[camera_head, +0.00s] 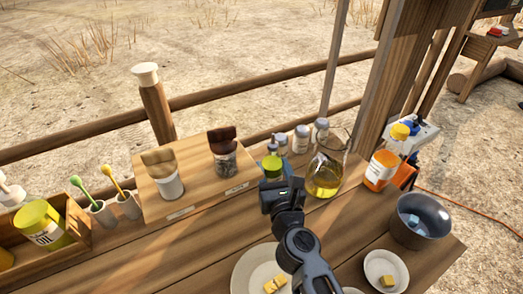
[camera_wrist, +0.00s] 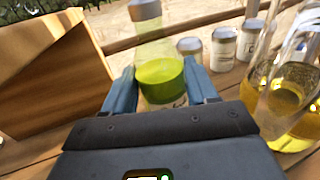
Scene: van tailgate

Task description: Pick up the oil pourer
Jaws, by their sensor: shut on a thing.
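The oil pourer (camera_wrist: 161,78) is a clear bottle with yellow-green liquid low in it and a grey top. It stands upright in the wrist view, and its green part (camera_head: 272,166) shows just beyond my gripper in the head view. My gripper (camera_wrist: 160,88) is shut on it, with a blue finger against each side. In the head view my gripper (camera_head: 274,173) partly covers the bottle. Its base is hidden, so I cannot tell whether it touches the table.
A glass jug (camera_head: 325,175) of yellow oil stands close on the right. A wooden stand (camera_head: 200,182) with brush-topped jars is close on the left. Small capped jars (camera_wrist: 223,47) stand behind. A plate (camera_head: 247,272) and metal bowl (camera_head: 422,218) are nearer the front.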

